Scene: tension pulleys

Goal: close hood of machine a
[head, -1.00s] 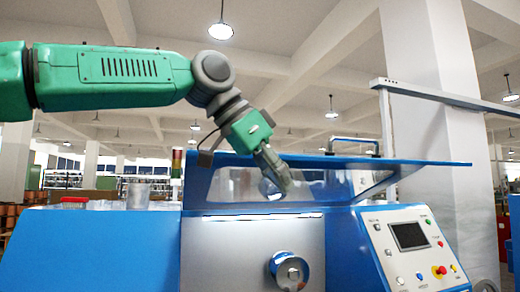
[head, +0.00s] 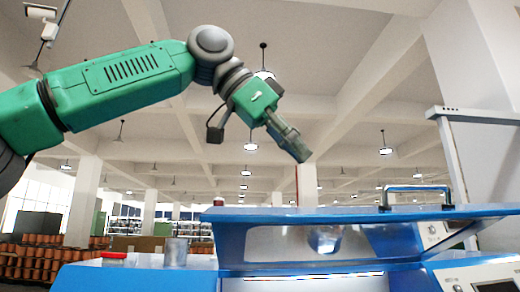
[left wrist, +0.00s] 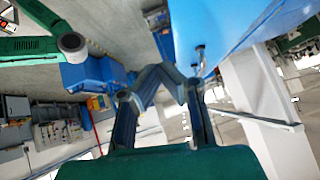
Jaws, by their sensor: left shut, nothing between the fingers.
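The blue machine's hood (head: 280,214) spans the lower right of the head view, seen nearly edge-on. A clear window panel (head: 290,240) shows below its upper edge. A metal handle (head: 417,190) stands on top at the right. The exact hood angle is hard to tell. My left gripper (head: 303,155) is shut and empty, above the hood's upper edge and left of the handle, apart from both in the picture. In the left wrist view its fingers (left wrist: 172,82) point toward a blue surface (left wrist: 245,32). My right gripper is not in view.
A metal cup (head: 176,252) and a red-topped item (head: 114,257) stand on the machine's left part. A control panel (head: 480,278) is partly cut off at lower right. A white column (head: 480,90) rises behind. Space around my left gripper looks free.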

